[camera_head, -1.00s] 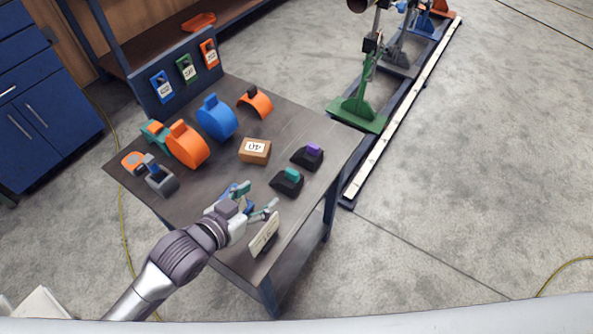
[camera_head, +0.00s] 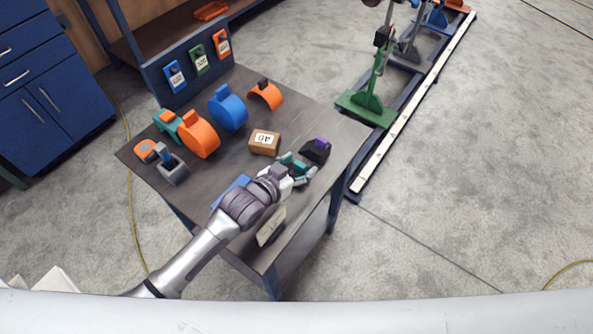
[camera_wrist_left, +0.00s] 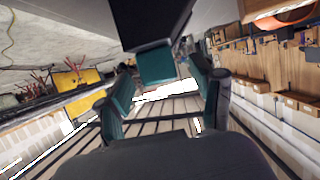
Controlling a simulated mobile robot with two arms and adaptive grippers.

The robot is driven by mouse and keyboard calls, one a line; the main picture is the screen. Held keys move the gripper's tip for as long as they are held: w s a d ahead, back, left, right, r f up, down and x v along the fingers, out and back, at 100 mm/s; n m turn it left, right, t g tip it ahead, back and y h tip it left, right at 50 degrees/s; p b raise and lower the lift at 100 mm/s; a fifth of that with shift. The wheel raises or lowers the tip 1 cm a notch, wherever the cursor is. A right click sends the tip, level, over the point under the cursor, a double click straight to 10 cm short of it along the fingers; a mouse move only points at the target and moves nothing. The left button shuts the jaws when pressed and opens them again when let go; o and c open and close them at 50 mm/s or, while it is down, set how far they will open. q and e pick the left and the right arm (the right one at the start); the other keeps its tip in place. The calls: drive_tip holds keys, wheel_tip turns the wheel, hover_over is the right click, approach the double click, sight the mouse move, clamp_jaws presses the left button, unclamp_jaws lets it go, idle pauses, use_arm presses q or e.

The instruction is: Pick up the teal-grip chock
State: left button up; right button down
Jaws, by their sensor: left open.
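The teal-grip chock shows in the left wrist view as a dark body with a teal grip (camera_wrist_left: 156,66). My left gripper (camera_head: 300,171) is open at the chock's place near the right edge of the table, and hides most of the chock in the head view. In the wrist view my left gripper (camera_wrist_left: 165,97) has its two teal-lined fingers apart, with the teal grip just ahead, in the gap between them. I cannot tell whether they touch it. My right gripper is not in view.
A purple-grip chock (camera_head: 317,150) stands close behind my gripper on the table (camera_head: 225,160). A brown labelled block (camera_head: 264,142) is to the left. Orange and blue clamps (camera_head: 228,108) stand farther back.

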use_arm(q)
drive_tip(key=shift+w+d+f, duration=0.3)
drive_tip(key=shift+w+d, duration=0.05)
drive_tip(key=shift+w, duration=0.1)
clamp_jaws()
drive_tip(key=shift+r, duration=0.1)
